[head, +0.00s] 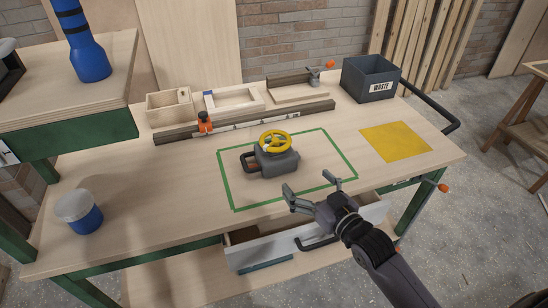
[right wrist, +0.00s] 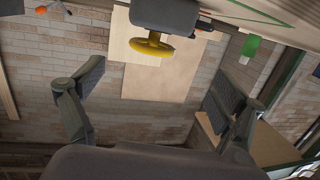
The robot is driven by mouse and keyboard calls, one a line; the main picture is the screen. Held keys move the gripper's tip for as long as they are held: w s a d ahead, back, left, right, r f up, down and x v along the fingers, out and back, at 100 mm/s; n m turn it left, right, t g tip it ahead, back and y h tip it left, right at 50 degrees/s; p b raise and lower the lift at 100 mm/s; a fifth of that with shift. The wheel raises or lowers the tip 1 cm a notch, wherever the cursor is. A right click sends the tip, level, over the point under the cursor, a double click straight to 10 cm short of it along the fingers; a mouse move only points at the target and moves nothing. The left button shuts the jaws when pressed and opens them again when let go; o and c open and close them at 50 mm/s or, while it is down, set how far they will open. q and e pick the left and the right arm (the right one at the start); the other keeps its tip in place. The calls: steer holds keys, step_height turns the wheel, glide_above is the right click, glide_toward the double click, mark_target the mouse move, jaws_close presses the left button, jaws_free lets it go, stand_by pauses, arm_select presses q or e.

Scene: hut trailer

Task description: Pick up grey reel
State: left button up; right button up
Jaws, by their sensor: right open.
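The grey reel (head: 275,162), a grey body with a yellow wheel on top and a dark handle at its left, sits on the workbench inside a green taped rectangle. My right gripper (head: 308,183) is open and empty, near the bench's front edge, to the right of and nearer than the reel, apart from it. In the right wrist view, which looks upside down, the reel (right wrist: 165,14) and its yellow wheel (right wrist: 151,47) show at the top, beyond the spread fingers of the right gripper (right wrist: 160,75). My left gripper is not in view.
A grey waste bin (head: 370,84) and a yellow mat (head: 396,142) are at the right. Wooden trays (head: 234,104) and a rail with an orange clamp (head: 205,124) line the back. A blue-and-white jar (head: 79,213) stands at left. An open drawer (head: 265,252) juts out below the front edge.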

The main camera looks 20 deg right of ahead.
steer(key=r, duration=0.1)
steer(key=p, duration=0.1)
glide_toward(276, 139)
steer(key=shift+t, duration=0.4)
steer(key=x, duration=0.4)
steer(key=shift+w+a+f, duration=0.25)
steer(key=shift+a+f, duration=0.15)
steer(key=shift+f, duration=0.05)
steer(key=x, duration=0.4)
steer(key=shift+w+d+r+p, duration=0.1)
steer(key=shift+w+d+p, duration=0.1)
steer(key=shift+w+p, duration=0.15)
steer(key=shift+w+a, duration=0.1)
steer(key=shift+w, duration=0.35)
steer(key=shift+s, duration=0.1)
steer(key=shift+c, duration=0.2)
steer(key=c, duration=1.8)
